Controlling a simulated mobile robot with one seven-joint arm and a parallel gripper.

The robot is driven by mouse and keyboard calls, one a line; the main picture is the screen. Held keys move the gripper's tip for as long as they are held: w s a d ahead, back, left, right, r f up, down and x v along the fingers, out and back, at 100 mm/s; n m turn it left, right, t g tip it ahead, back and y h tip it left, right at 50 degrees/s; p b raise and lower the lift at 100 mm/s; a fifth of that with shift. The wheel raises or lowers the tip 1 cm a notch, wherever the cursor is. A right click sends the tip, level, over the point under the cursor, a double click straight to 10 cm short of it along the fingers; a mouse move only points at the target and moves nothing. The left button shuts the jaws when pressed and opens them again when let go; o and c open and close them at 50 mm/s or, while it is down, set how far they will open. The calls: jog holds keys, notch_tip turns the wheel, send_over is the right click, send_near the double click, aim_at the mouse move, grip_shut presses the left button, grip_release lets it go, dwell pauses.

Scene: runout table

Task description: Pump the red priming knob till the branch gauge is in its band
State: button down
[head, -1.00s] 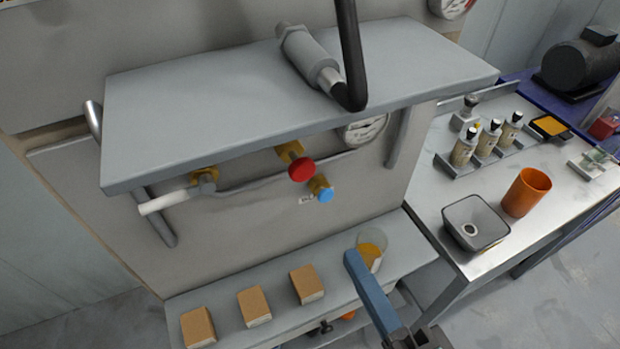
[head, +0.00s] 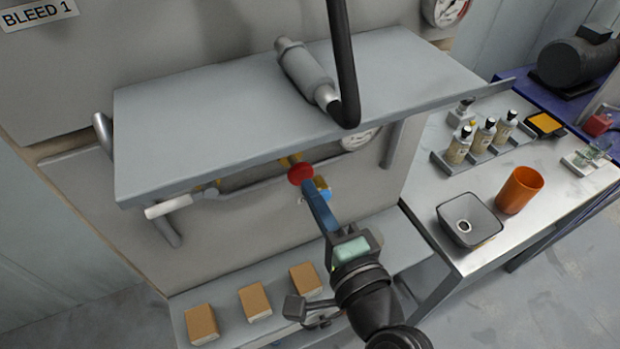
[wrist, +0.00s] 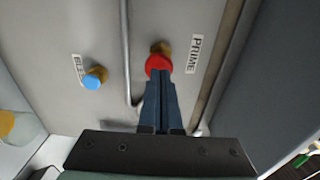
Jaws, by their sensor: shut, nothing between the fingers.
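The red priming knob (head: 300,173) sits on a brass fitting under the grey shelf, on the panel. It also shows in the wrist view (wrist: 158,64), beside a PRIME label (wrist: 194,54). My gripper (head: 309,188) is shut and empty. Its blue fingertips (wrist: 158,84) are at the knob's face; I cannot tell whether they touch it. A round gauge (head: 359,139) behind the shelf edge is mostly hidden, so its needle and band cannot be read. Another gauge (head: 446,8) at the top right is cut off by the frame.
A blue knob (wrist: 95,79) is left of the red one in the wrist view. The grey shelf (head: 220,120) overhangs the knobs, with a black hose (head: 340,60) above. A white-ended lever (head: 168,207) is at the left. Several brown blocks (head: 254,301) lie on the lower ledge.

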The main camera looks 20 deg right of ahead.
jog(key=shift+w, duration=0.6)
jog(key=shift+w, duration=0.1)
